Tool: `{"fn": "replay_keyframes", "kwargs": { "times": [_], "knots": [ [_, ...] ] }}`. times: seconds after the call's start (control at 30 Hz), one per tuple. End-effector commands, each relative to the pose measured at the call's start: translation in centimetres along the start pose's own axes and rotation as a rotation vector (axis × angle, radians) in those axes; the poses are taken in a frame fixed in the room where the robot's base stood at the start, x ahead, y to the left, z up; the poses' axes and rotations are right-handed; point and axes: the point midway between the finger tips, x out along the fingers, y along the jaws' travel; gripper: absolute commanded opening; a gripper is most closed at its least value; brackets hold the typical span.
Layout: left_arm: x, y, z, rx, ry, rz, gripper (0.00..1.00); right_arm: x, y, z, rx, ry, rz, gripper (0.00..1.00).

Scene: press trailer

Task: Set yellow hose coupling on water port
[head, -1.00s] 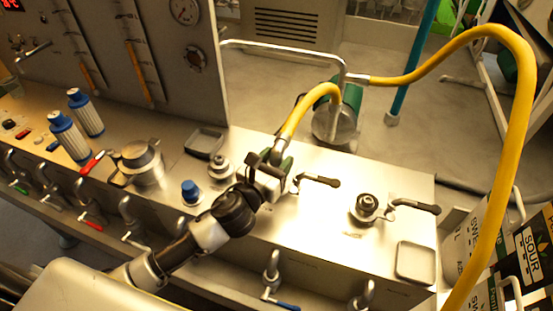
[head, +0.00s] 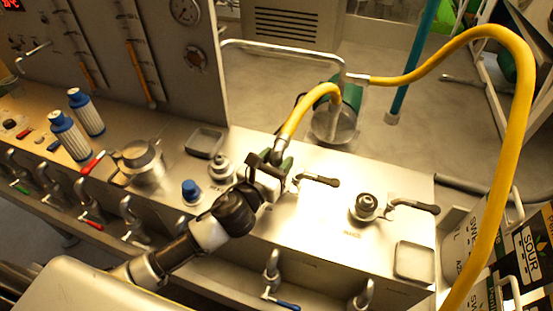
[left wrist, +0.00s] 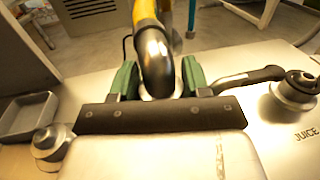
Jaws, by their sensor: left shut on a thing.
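My left gripper (head: 278,172) is shut on the metal coupling end of the yellow hose (head: 306,110), above the steel counter. In the left wrist view, the coupling (left wrist: 155,62) sits between the green fingers of my left gripper (left wrist: 155,82), with the hose rising from it. A black lever handle (head: 318,180) sticks out to the right, just beside the gripper. The port it belongs to is hidden behind the gripper, so I cannot tell whether the coupling touches it. My right gripper is not in view.
A port (head: 365,204) marked JUICE in the left wrist view stands to the right, with its own lever. Another port (head: 221,166) and a blue cap (head: 191,190) stand to the left. The hose loops over the right side. A square tray (head: 414,261) lies at the counter's right end.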

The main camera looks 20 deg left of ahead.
Motion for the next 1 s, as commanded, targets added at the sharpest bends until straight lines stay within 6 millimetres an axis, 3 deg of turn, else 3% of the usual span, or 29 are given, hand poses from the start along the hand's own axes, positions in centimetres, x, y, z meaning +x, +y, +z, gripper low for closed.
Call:
{"fn": "replay_keyframes", "kwargs": {
  "times": [1.0],
  "knots": [
    [0.02,0.0,-0.6,0.0,-0.004,-0.001,0.05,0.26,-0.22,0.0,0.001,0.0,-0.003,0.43]
  ]
}}
